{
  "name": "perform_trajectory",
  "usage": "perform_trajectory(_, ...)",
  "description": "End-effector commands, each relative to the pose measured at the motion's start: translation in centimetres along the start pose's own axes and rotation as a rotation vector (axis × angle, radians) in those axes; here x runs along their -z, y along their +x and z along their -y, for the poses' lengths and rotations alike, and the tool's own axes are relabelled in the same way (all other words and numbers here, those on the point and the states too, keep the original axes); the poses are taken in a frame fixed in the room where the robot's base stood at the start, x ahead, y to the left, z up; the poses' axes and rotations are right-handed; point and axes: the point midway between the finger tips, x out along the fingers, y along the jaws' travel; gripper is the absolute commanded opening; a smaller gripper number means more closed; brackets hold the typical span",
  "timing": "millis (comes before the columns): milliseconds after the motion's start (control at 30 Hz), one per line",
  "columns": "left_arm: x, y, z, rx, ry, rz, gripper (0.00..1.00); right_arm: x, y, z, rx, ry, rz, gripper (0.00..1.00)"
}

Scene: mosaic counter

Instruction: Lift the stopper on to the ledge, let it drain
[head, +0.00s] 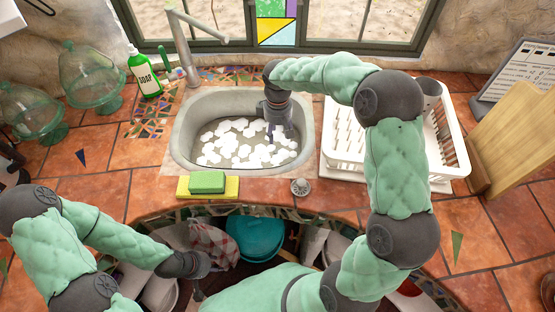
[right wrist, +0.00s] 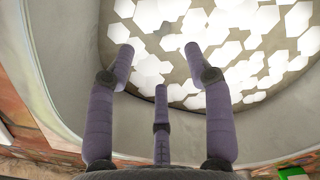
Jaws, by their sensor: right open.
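A small round grey stopper (head: 300,187) sits on the tiled front ledge (head: 272,193), just outside the sink. The grey sink (head: 183,140) holds many white hexagonal foam patches (head: 228,135) over a grey-brown surface; its drain cannot be made out. My right gripper (head: 279,132) is open and empty over the right part of the sink. In the right wrist view its three purple fingers (right wrist: 159,62) are spread, with foam beyond the tips. My left gripper (head: 198,288) hangs low in front of the counter, away from the sink; its fingers are too small to judge.
A yellow sponge with a green one (head: 207,182) lies on the front ledge. A white dish rack (head: 334,160) stands right of the sink, beneath my right arm. A faucet (head: 184,45), a green soap bottle (head: 143,73) and glass domes (head: 90,75) stand behind and left.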

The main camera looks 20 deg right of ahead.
Motion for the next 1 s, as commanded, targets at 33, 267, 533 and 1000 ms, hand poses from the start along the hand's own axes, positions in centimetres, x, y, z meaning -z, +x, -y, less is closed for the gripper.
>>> perform_trajectory(33, 0.0, 0.2, 0.1, 0.0, 0.0, 0.0, 0.4, 0.0, 0.3, 0.0, 0.0, 0.0, -0.001, 0.53)
perform_trajectory(267, 0.1, 1.0, 0.3, 0.0, 0.0, -0.001, 0.4, 0.0, 2.4, 0.0, 0.0, 0.001, 0.0, 0.53)
perform_trajectory(533, 0.1, 2.1, 0.8, 0.0, 0.0, 0.0, 0.4, 0.0, 5.7, 0.0, -0.001, 0.0, 0.0, 0.53)
perform_trajectory(1000, 0.2, 4.8, 1.7, 0.0, 0.0, 0.0, 0.4, 0.1, 10.5, 0.2, 0.001, 0.001, 0.001, 0.53)
